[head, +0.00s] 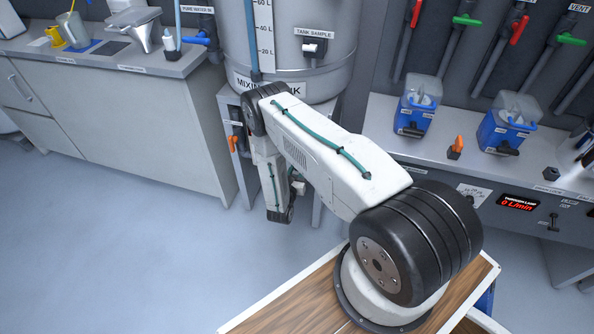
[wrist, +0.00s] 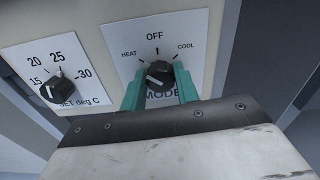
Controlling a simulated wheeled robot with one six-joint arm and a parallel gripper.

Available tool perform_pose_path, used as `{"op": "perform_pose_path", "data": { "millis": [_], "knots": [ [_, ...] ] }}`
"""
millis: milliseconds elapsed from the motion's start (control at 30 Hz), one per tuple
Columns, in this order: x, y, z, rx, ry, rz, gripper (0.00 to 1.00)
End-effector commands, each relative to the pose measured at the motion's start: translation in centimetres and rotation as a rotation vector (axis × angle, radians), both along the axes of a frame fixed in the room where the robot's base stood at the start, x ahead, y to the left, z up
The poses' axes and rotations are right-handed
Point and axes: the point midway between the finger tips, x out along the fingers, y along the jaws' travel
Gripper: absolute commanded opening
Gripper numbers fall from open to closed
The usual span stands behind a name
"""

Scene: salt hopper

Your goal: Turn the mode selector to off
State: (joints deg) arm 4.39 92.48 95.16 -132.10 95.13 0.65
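The mode selector (wrist: 160,74) is a small black knob on a white plate marked HEAT, OFF and COOL, with OFF at the top. A pale mark shows on the knob, but I cannot tell surely which word it points at. My gripper (wrist: 159,80) has two green fingers, one on each side of the knob. They stand apart, with a small gap visible between the left finger and the knob. The lower part of the plate is partly hidden by the fingers. In the head view the selector and the fingertips cannot be made out.
A second black knob (wrist: 54,91), marked SET deg C, sits on a plate to the left of the selector. In the head view, the mixing tank (head: 290,45) stands behind my arm. A grey counter (head: 120,115) is at left, with open floor before it.

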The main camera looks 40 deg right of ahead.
Motion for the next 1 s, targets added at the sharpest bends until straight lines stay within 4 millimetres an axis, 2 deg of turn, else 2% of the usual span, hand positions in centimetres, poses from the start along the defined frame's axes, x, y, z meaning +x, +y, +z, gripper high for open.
{"op": "perform_pose_path", "data": {
  "millis": [367,1000],
  "knots": [
    [-0.04,-0.01,0.0,0.049,-0.062,0.0,0.08],
    [-0.2,-0.11,-0.05,0.372,-0.477,0.0,0.08]
  ]
}}
